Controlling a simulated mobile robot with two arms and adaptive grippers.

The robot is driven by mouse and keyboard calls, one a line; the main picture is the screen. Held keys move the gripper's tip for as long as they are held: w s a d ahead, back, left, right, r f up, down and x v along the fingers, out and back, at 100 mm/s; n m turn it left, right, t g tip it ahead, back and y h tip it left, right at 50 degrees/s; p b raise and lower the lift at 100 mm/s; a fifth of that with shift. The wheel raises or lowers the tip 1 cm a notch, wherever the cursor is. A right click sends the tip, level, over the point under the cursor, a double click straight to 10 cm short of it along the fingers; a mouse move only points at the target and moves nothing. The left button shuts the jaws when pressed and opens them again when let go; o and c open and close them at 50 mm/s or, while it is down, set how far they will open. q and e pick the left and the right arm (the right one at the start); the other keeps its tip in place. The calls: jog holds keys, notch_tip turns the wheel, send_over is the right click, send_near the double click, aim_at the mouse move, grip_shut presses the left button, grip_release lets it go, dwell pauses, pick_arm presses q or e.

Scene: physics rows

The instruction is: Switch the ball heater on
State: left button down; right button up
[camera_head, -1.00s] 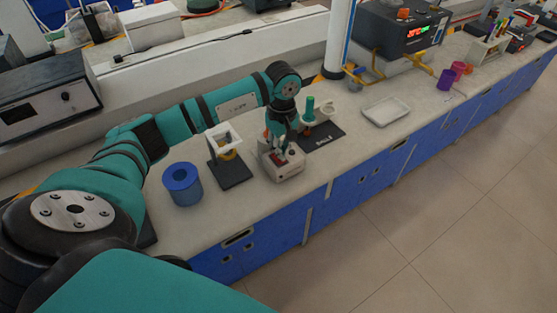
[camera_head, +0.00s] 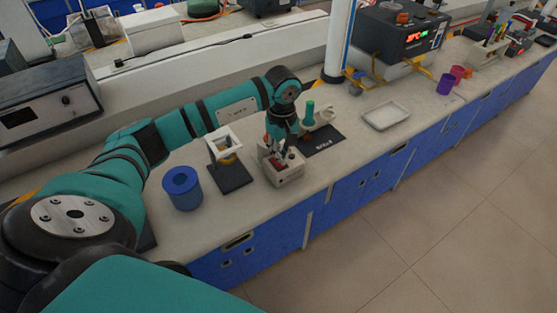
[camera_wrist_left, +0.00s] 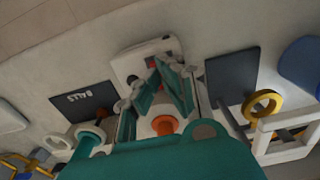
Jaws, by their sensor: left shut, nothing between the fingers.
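The ball heater is probably the small white box (camera_head: 287,176) with a red switch on its top, on the bench's front part. In the left wrist view the white box (camera_wrist_left: 128,66) shows a dark knob and the red switch (camera_wrist_left: 153,63), partly covered by my fingers. An orange round part shows lower on it. My left gripper (camera_head: 279,157) points down over the box. It is shut and empty, with its tips (camera_wrist_left: 159,66) close to the red switch; I cannot tell whether they touch it. My right gripper is not in view.
A dark stand with a white frame (camera_head: 224,141) and a blue cylinder (camera_head: 182,189) are left of the box. A dark mat marked BALLS (camera_wrist_left: 83,101), with a green-topped holder (camera_head: 309,113), is on the other side. A white tray (camera_head: 386,115) lies farther right.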

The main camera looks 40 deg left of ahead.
pick_arm(q)
jog(key=shift+s+f+b, duration=0.1)
jog(key=shift+f+b, duration=1.05)
jog(key=shift+f, duration=0.1)
dwell(0.9)
jog(key=shift+r, duration=0.15)
jog(key=shift+r+p, duration=0.45)
jog(key=shift+r, duration=0.05)
jog(key=shift+r+p, duration=1.45)
jog(key=shift+r, duration=1.4)
